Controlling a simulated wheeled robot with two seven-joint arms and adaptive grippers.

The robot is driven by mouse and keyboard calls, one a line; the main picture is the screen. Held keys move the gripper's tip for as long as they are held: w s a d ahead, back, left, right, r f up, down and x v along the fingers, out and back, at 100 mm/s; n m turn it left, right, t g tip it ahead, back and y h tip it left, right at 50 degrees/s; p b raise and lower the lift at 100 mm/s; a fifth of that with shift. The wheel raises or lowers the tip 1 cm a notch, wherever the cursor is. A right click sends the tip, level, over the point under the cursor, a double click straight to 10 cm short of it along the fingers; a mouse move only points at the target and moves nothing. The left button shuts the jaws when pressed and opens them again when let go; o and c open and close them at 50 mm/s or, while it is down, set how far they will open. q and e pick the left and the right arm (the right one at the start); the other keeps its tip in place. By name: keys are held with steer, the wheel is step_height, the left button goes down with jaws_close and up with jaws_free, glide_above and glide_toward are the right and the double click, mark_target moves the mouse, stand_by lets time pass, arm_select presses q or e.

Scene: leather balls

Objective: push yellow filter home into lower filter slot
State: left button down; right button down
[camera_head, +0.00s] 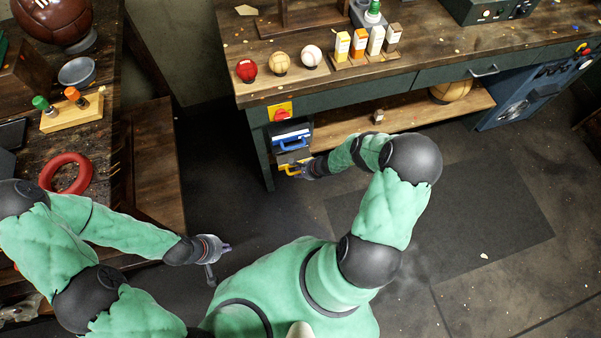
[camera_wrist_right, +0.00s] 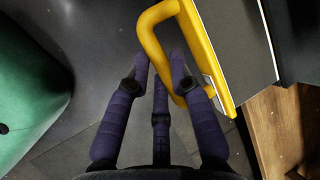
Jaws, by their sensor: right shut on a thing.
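The yellow filter (camera_wrist_right: 202,62) shows its yellow handle and front edge, with a pale grey panel behind, at the upper right of the right wrist view. In the head view its yellow handle (camera_head: 291,169) is at the table's left end, below the blue-handled filter (camera_head: 291,142). My right gripper (camera_wrist_right: 160,72) is shut on the yellow handle, with fingers on both sides of its bar. The lower slot is hidden, and I cannot tell how deep the filter sits. My left gripper (camera_head: 222,262) is open and empty over the floor.
A red switch on a yellow plate (camera_head: 281,113) is above the filters. The workbench (camera_head: 330,82) carries three small balls and several small bottles. A lower shelf (camera_head: 400,118) runs to the right. A side bench (camera_head: 150,160) stands left. The floor between is clear.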

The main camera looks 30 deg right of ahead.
steer(key=shift+s, duration=0.1)
steer(key=s+a+p, duration=0.2)
steer(key=s+p, duration=0.5)
steer(key=s, duration=0.3)
steer(key=shift+s+a, duration=0.15)
steer(key=shift+a, duration=0.1)
stand_by(2.1)
steer(key=shift+s, duration=0.1)
